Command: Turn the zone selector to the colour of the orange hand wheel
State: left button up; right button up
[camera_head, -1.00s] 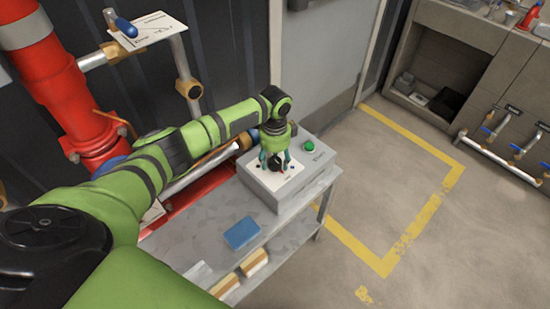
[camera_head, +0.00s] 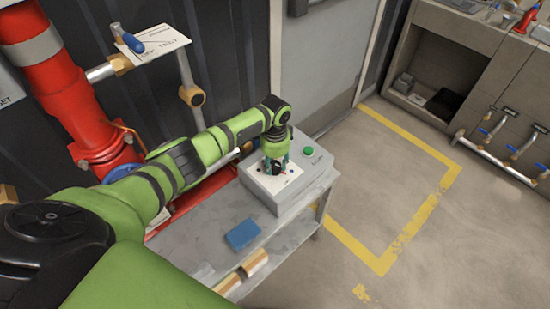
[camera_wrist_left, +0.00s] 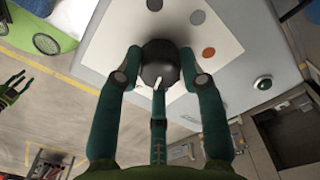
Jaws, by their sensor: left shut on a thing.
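The zone selector is a black round knob (camera_wrist_left: 160,62) on a white plate (camera_wrist_left: 110,40) atop a grey box (camera_head: 268,197). In the left wrist view a pale pointer mark on the knob faces the gripper's palm side. My right gripper (camera_wrist_left: 16,85) shows small at the left wrist view's edge, fingers apart. I cannot make out an orange hand wheel clearly.
A green button (camera_head: 308,151) sits on the box beside the plate. A blue block (camera_head: 243,234) lies on the grey bench (camera_head: 205,245). Red pipes (camera_head: 75,110) and a blue wheel (camera_head: 122,172) stand behind my left arm. Clear floor lies to the right.

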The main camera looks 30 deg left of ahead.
pick_arm(q)
jog(key=n+p, duration=0.3)
jog(key=n, duration=0.2)
jog(key=shift+s+d+n, duration=0.1)
jog(key=shift+n, duration=0.2)
jog(key=n+p, duration=0.2)
jog(key=n, duration=0.3)
jog(key=n+p, duration=0.1)
jog(key=n, duration=0.4)
jog(key=shift+n, duration=0.4)
jog(key=n+p, duration=0.1)
jog(key=n, duration=0.4)
jog(key=shift+f+n, duration=0.1)
jog(key=shift+n, duration=0.2)
jog(key=o, duration=1.1)
jog(key=shift+o, duration=0.2)
